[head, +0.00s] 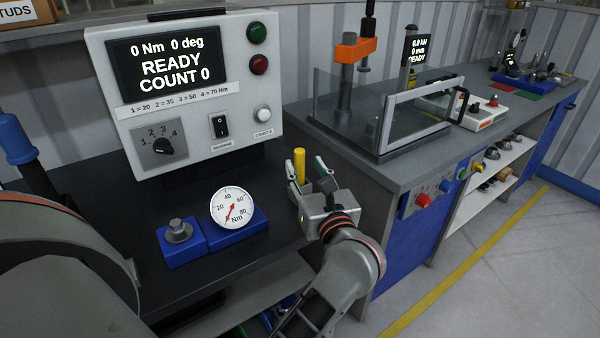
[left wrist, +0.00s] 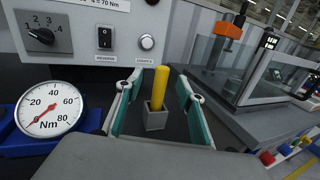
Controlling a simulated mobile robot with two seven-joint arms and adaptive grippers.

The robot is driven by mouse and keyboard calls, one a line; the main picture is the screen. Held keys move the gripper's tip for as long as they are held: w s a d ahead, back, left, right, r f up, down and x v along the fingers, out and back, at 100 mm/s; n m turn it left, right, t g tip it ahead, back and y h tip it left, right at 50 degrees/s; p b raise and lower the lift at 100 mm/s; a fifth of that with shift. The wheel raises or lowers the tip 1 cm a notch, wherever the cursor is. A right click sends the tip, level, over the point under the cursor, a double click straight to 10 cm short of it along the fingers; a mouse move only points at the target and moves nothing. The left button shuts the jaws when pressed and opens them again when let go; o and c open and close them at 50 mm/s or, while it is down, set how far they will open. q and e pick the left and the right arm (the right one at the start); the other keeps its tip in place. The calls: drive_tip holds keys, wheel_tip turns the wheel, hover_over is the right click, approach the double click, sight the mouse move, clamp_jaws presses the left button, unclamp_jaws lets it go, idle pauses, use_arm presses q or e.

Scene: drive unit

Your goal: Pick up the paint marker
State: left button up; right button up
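The paint marker (head: 299,166) is a yellow stick standing upright near the right end of the black bench top. In the left wrist view the left gripper (left wrist: 162,78) has one finger on each side of the marker, with gaps between. In the head view the gripper hides the holder. My right gripper is not in view.
A control box (head: 190,92) with a READY screen stands behind on the black bench. A dial gauge (head: 232,208) on a blue block and a bolt fixture (head: 181,238) lie left of my gripper. A grey bench (head: 385,172) with a clear guard (head: 420,108) stands to the right.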

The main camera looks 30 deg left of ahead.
sight(301, 158)
use_arm(q)
drive_tip(key=shift+w+f+n, duration=0.1)
drive_tip(key=shift+w+n, duration=0.1)
drive_tip(key=shift+n, duration=0.1)
drive_tip(key=shift+w+a, duration=0.2)
drive_tip(key=shift+a, duration=0.05)
drive_tip(key=x, duration=0.4)
drive_tip(key=f+x, duration=0.1)
drive_tip(key=x, duration=0.2)
drive_tip(key=shift+w+d+b, duration=0.1)
drive_tip(key=shift+d+b, duration=0.05)
drive_tip(key=shift+b, duration=0.2)
drive_tip(key=shift+r, duration=0.1)
clamp_jaws()
